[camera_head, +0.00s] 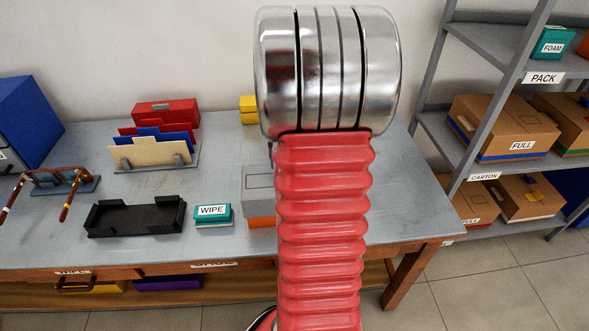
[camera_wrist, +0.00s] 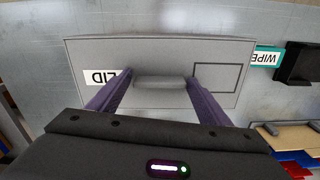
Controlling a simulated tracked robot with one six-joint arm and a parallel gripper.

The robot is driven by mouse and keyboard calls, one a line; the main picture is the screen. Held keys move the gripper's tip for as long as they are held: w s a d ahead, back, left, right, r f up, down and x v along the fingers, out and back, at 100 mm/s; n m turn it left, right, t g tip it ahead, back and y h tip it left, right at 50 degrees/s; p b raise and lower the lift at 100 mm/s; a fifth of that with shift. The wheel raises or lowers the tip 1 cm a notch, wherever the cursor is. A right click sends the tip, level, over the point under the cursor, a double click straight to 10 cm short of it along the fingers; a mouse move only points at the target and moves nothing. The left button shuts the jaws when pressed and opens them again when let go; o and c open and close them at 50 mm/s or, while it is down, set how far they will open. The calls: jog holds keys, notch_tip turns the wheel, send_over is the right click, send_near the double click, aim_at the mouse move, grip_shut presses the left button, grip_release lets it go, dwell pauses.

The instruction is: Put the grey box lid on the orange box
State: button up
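The grey lid (camera_head: 258,182) is partly behind my arm in the head view, directly above the orange box (camera_head: 262,222). Only a strip of the orange box shows under it; I cannot tell whether the two touch. In the wrist view the lid (camera_wrist: 215,55) is a flat grey plate with a "LID" label and a raised grey handle (camera_wrist: 160,83). My gripper (camera_wrist: 160,77) has its two purple fingers at the two ends of this handle, apparently touching it. The orange box is hidden in the wrist view. My gripper is hidden behind my arm in the head view.
A teal "WIPE" box (camera_head: 212,215) and a black tray (camera_head: 136,217) stand left of the lid. Behind are a file holder (camera_head: 155,158) and a red box (camera_head: 166,112). Eyeglass frames (camera_head: 46,180) are at far left. Shelves with cartons (camera_head: 503,128) stand at right.

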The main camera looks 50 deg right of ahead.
jog(key=o, duration=0.3)
notch_tip(320, 180, up, 14)
dwell(0.8)
jog(key=shift+f, duration=0.15)
dwell(0.3)
jog(key=s+a+n+t, duration=0.1)
jog(key=a+n, duration=0.4)
jog(key=a, duration=1.3)
jog(key=s+a+n+t, duration=0.1)
jog(key=a+n+t, duration=0.3)
jog(key=a, duration=1.4)
jog(key=shift+s+a+r+n+t, duration=0.25)
jog(key=shift+s+n+t, duration=0.1)
jog(key=shift+n, duration=0.75)
